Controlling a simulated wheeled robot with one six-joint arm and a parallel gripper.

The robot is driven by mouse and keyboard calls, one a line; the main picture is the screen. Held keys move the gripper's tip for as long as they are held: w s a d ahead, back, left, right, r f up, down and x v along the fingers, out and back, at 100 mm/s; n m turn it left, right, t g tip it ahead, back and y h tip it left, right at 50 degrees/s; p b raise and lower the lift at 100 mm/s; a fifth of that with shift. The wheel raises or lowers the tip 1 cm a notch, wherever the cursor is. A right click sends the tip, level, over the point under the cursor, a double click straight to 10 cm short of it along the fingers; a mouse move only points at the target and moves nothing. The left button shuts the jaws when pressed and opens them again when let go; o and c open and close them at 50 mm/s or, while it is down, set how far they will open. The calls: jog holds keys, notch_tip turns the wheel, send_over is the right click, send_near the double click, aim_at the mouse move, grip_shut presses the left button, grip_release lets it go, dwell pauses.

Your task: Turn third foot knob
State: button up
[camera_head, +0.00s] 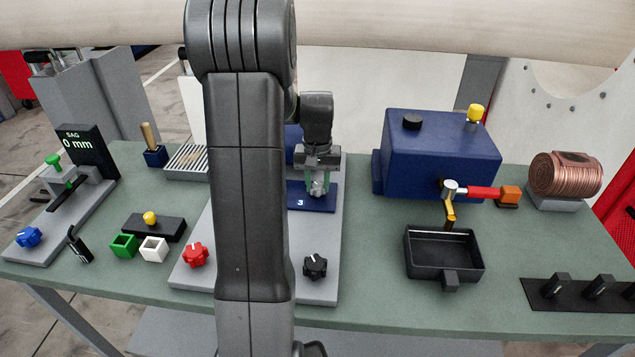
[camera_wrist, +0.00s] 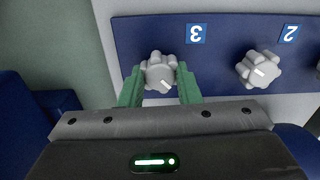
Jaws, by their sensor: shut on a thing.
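The third foot knob (camera_wrist: 160,72) is a light grey lobed knob with a white pointer line, on a blue panel (camera_wrist: 220,95) below a label "3". In the wrist view my gripper (camera_wrist: 160,86) has its green fingers on either side of this knob, shut on it. The pointer line slants toward the lower right of the picture. In the head view my gripper (camera_head: 318,178) reaches down over the panel's right end, above the "3" label. A second grey knob (camera_wrist: 259,69) under label "2" stands to the right in the wrist view.
A red knob (camera_head: 195,254) and a black knob (camera_head: 315,265) sit on the grey base plate in front. A blue box (camera_head: 440,150) with a red-handled tap stands to the right, a black tray (camera_head: 445,252) before it. My arm hides the panel's left part.

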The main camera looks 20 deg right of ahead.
aim_at(318, 185)
jog(key=n, duration=0.4)
jog(key=shift+n, duration=0.4)
jog(key=o, duration=1)
notch_tip(318, 185, up, 14)
jog(key=shift+f+b, duration=0.1)
jog(key=shift+b, duration=0.3)
notch_tip(318, 185, down, 14)
jog(key=shift+r+p, duration=0.1)
jog(key=shift+p, duration=0.25)
